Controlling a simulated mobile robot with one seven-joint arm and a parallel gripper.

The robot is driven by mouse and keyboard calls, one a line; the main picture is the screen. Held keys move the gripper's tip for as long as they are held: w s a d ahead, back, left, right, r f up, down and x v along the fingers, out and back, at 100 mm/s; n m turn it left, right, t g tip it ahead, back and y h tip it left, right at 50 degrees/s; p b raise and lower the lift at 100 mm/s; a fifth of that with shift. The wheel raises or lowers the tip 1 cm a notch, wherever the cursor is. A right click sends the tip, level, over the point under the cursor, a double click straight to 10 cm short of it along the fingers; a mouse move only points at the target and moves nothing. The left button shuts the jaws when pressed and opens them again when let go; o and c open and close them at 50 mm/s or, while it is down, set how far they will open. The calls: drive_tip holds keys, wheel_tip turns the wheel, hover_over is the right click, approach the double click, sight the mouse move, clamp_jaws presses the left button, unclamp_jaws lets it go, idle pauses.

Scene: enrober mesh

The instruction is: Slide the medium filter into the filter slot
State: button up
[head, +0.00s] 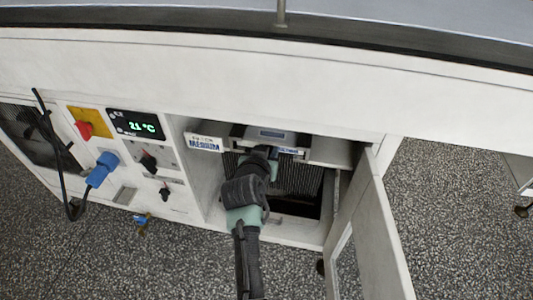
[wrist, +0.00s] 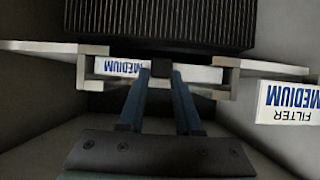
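The medium filter (wrist: 207,74) shows in the wrist view as a white front strip with an upside-down blue MEDIUM label and a dark tab in its middle. It lies between the light brackets of the filter slot (wrist: 88,72); how deep it sits I cannot tell. My gripper (wrist: 161,76) has one finger on each side of the tab, shut on it. In the head view my gripper (head: 265,153) reaches into the open cabinet bay and hides part of the filter front (head: 290,151).
A FILTER MEDIUM sign (head: 204,143) is at the bay's left. The open cabinet door (head: 368,232) stands to the right of my arm. A dark ribbed block (wrist: 160,20) lies beside the slot. Knobs and a temperature display (head: 135,124) are at left.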

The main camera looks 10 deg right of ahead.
drive_tip(key=o, duration=0.4)
drive_tip(key=p+v, duration=0.4)
drive_tip(key=v, duration=0.9)
drive_tip(key=shift+p, duration=0.4)
